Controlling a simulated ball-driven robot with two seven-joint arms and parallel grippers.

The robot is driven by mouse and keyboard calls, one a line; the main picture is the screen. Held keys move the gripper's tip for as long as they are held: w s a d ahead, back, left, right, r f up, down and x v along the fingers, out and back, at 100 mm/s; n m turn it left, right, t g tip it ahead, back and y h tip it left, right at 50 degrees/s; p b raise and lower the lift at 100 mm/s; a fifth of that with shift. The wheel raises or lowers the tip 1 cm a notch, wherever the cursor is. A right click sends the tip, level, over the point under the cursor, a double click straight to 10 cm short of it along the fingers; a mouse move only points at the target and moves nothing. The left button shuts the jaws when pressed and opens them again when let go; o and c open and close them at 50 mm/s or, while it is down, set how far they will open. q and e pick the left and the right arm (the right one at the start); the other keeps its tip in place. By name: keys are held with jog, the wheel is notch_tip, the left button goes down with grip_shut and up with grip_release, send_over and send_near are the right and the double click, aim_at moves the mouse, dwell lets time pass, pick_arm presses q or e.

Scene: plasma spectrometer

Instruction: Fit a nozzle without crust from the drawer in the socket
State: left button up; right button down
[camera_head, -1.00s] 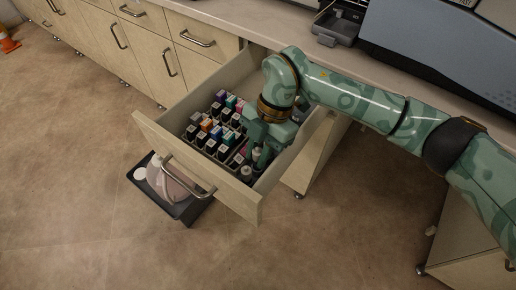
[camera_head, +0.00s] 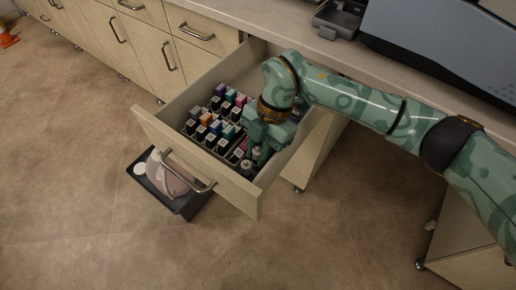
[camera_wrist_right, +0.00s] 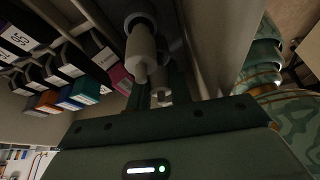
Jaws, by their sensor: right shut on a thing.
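The open drawer (camera_head: 238,195) holds rows of small labelled boxes with coloured tops (camera_head: 208,125). My right gripper (camera_head: 257,151) reaches down into the drawer's right front part, beside the boxes. It is shut on a pale nozzle (camera_wrist_right: 160,94), which shows between the fingers in the right wrist view. Another whitish nozzle-like piece (camera_wrist_right: 142,52) stands just beyond it; a pale top (camera_head: 246,166) shows near the fingertips in the head view. Crust on the held nozzle cannot be made out. No socket can be made out clearly. My left gripper is not in view.
The drawer's walls and front panel close in around my right gripper. A black tray (camera_head: 180,200) with pinkish and white things is on the floor below the drawer. The blue-grey instrument (camera_head: 430,48) and a dark holder (camera_head: 338,20) stand on the counter. The floor at front is clear.

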jog(key=c, duration=1.2)
grip_release()
jog(key=shift+f, duration=0.1)
